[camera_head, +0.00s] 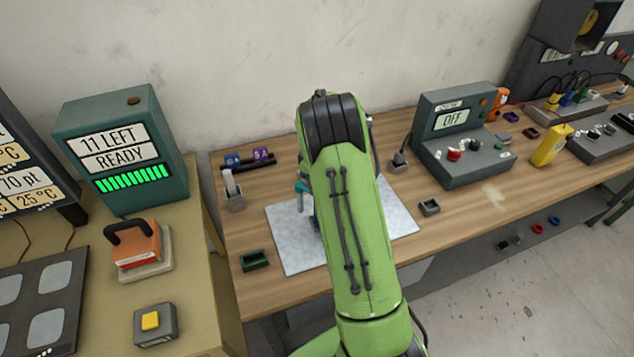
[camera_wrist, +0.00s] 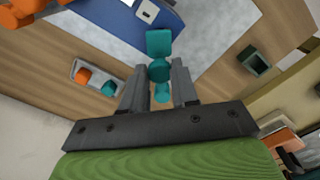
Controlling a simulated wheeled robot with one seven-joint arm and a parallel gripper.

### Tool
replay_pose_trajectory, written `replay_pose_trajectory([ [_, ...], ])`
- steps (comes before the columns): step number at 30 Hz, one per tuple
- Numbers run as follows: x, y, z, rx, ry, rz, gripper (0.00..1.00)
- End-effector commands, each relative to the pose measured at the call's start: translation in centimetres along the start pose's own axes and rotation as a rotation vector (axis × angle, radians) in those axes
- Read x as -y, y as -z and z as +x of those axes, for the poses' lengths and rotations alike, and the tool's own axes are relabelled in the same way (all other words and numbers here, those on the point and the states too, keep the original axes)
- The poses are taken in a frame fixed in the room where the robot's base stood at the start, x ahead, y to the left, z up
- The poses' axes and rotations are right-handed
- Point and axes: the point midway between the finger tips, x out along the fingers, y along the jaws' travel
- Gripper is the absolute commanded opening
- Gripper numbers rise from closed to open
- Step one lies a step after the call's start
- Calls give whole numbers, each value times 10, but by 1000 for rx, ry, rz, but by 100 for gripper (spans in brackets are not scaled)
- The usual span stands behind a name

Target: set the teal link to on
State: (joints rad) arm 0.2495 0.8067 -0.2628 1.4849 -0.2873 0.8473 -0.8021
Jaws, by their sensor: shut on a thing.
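The teal link (camera_wrist: 159,44) is a small teal piece with a squarish top end and a rounder part below. It sits between the two fingers of my gripper (camera_wrist: 160,85) in the wrist view. The fingers are shut on it. Past its top end lies a blue board (camera_wrist: 110,25) with a small white part (camera_wrist: 147,12) on a pale mat. In the head view a bit of teal (camera_head: 301,187) shows beside my arm over the pale mat (camera_head: 290,242). My arm hides the gripper and most of the board there. Whether the link touches the board is unclear.
A grey tray (camera_wrist: 78,70) holds an orange and a teal piece. A dark green tray (camera_head: 254,260) stands left of the mat, and a small grey holder (camera_head: 430,207) right of it. A grey box reading OFF (camera_head: 470,150) stands further right.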

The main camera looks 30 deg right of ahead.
Motion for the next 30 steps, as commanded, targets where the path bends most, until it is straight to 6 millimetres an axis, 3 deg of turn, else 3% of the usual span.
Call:
replay_pose_trajectory([
  [1, -1, 1, -2, -4, -4, 0, 33],
  [6, 0, 1, -1, -2, -3, 0, 55],
  [16, -1, 1, -9, -2, -3, 1, 55],
  [20, -1, 1, -38, -4, -6, 1, 55],
  [30, -1, 1, -133, -5, -6, 1, 55],
])
